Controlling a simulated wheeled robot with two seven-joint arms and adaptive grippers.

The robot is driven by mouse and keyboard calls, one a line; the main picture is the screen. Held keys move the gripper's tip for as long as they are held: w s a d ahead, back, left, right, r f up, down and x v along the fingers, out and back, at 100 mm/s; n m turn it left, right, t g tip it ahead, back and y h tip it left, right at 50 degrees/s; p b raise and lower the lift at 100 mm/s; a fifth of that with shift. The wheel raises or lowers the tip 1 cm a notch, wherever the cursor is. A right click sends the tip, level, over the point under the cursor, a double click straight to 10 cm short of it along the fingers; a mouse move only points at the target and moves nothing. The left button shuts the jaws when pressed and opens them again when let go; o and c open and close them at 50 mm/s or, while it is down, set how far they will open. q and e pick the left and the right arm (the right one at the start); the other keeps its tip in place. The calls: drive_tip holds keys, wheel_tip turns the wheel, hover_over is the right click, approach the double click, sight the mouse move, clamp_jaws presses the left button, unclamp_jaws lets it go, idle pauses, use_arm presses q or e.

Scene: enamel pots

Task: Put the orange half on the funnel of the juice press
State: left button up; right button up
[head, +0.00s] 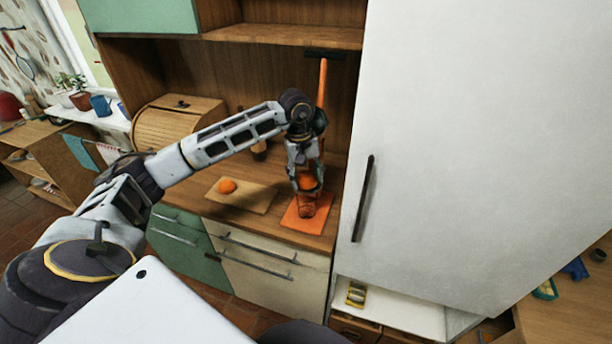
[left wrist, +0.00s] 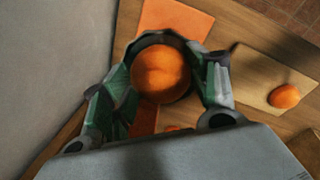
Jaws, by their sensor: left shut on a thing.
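My left gripper (head: 306,178) hangs over the orange juice press (head: 322,85), near the front of the counter. It is shut on an orange half (head: 308,182). In the left wrist view the orange half (left wrist: 160,72) sits between the two fingers of the gripper (left wrist: 161,62). The press's flat orange base (head: 296,220) also shows in the left wrist view (left wrist: 180,17). A clear glass (head: 307,206) stands on the base below the gripper. The funnel is hidden behind the gripper and fruit, so I cannot tell whether the orange half touches it. My right gripper is out of view.
Another orange piece (head: 228,186) lies on a cutting board (head: 257,198) left of the press; it also shows in the left wrist view (left wrist: 284,96). A wooden bread box (head: 170,128) stands farther back. A tall white fridge (head: 460,150) closes off the right side.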

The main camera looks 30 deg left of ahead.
sight(302, 176)
use_arm(q)
drive_tip(key=shift+f, duration=0.1)
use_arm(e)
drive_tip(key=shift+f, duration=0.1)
use_arm(q)
drive_tip(key=o, duration=0.9)
drive_tip(key=shift+o, duration=0.7)
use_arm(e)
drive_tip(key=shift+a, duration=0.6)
use_arm(q)
drive_tip(key=shift+r, duration=0.7)
wheel_tip(302, 176, up, 11)
drive_tip(key=s+b, duration=0.1)
drive_tip(key=shift+a+f, duration=0.15)
drive_tip(key=shift+a, duration=0.3)
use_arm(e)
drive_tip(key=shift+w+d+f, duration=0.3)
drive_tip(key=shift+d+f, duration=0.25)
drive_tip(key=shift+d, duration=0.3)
